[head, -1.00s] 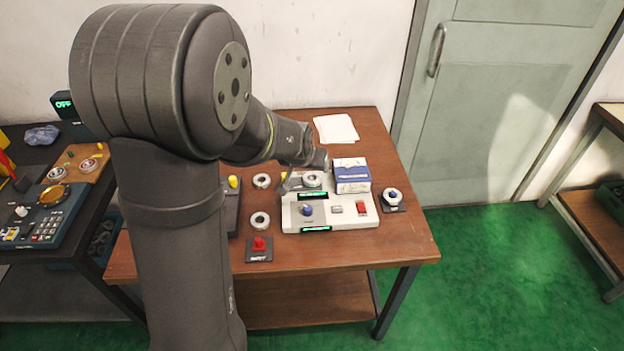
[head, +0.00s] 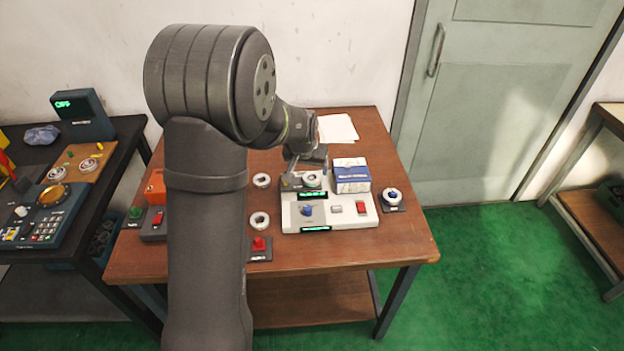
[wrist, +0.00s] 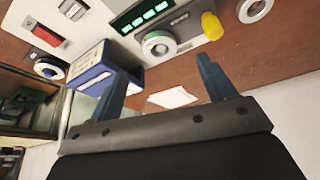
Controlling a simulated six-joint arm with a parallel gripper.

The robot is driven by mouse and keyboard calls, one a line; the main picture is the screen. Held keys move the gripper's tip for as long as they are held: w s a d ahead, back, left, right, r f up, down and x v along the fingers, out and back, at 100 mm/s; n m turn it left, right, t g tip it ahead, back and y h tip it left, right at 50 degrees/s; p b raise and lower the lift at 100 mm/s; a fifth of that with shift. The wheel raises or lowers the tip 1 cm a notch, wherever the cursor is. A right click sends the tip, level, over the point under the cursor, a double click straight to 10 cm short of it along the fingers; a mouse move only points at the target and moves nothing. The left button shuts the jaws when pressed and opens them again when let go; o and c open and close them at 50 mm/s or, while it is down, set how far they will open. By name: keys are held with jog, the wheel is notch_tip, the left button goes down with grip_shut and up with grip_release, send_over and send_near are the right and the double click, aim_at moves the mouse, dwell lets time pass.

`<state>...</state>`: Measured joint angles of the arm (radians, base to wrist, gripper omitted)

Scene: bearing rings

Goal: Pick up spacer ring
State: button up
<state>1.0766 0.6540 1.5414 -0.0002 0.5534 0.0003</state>
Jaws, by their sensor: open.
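Two loose silver rings lie flat on the brown table, a rear ring (head: 262,180) and a front ring (head: 260,220); which is the spacer ring I cannot tell. One loose ring (wrist: 254,9) shows at the top right of the wrist view. Another ring sits around a green-centred knob (head: 312,180) on the pale control box; it also shows in the wrist view (wrist: 158,47). My gripper (head: 303,165) is above the back of the control box. In the wrist view its two fingers (wrist: 163,78) are apart with nothing held between them.
A blue-and-white carton (head: 352,178) stands on the right of the control box (head: 345,222). A blue knob with a ring (head: 392,197) is further right. A red button (head: 259,245) is at the front. White paper (head: 338,128) lies at the back.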

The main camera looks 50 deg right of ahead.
aim_at(312, 178)
jog(key=shift+d+x, duration=0.15)
jog(key=shift+x, duration=1.7)
jog(key=shift+d+x, duration=0.15)
jog(key=shift+x, duration=1.65)
jog(key=shift+r, duration=0.1)
jog(key=shift+c, duration=0.5)
jog(key=c, duration=1.1)
